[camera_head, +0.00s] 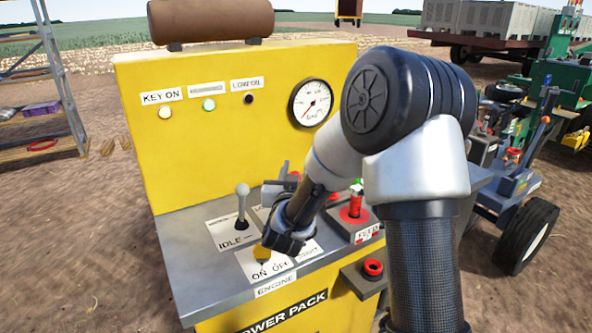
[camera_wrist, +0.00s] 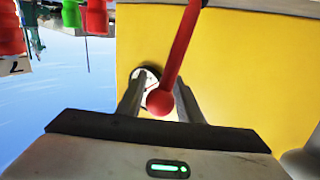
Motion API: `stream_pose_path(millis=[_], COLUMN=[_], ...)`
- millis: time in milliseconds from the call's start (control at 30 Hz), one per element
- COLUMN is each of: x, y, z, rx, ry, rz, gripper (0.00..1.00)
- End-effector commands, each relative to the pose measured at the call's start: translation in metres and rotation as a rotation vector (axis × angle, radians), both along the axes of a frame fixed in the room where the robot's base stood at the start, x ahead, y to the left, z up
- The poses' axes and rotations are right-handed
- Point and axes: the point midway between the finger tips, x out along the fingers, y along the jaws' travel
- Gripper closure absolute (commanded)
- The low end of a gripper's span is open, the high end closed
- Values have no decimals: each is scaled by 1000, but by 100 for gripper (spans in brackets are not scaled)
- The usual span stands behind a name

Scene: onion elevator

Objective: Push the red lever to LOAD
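A red lever (camera_wrist: 180,55) with a round red knob (camera_wrist: 160,102) shows in the wrist view, its rod running up to the top edge of the picture. My gripper (camera_wrist: 160,82) is open, with one dark finger on each side of the knob. The right finger is close to the knob and there is a gap on the left; I cannot tell whether they touch. In the head view, my gripper is low over the grey control shelf (camera_head: 193,247), its fingers mostly hidden.
A yellow power-pack panel (camera_head: 190,140) with a gauge (camera_head: 311,102) stands behind the shelf. A grey-knobbed lever (camera_head: 242,200) by the IDLE label, a yellow engine switch (camera_head: 262,253), a red control (camera_head: 355,206) by FEED and a red button (camera_head: 373,268) are close by.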

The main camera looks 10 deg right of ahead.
Motion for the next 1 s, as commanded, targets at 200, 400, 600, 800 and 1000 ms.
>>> stream_pose_path(millis=[200, 400, 600, 800, 1000], x=[0, 0, 7, 23, 41], y=[0, 1, 3, 9, 16], z=[0, 1, 6, 9, 8], rx=[0, -2, -19, -57, -109], ry=[0, 5, 57, 179, 336], rz=[0, 0, 1, 3, 4], gripper=[100, 100, 100, 100, 100])
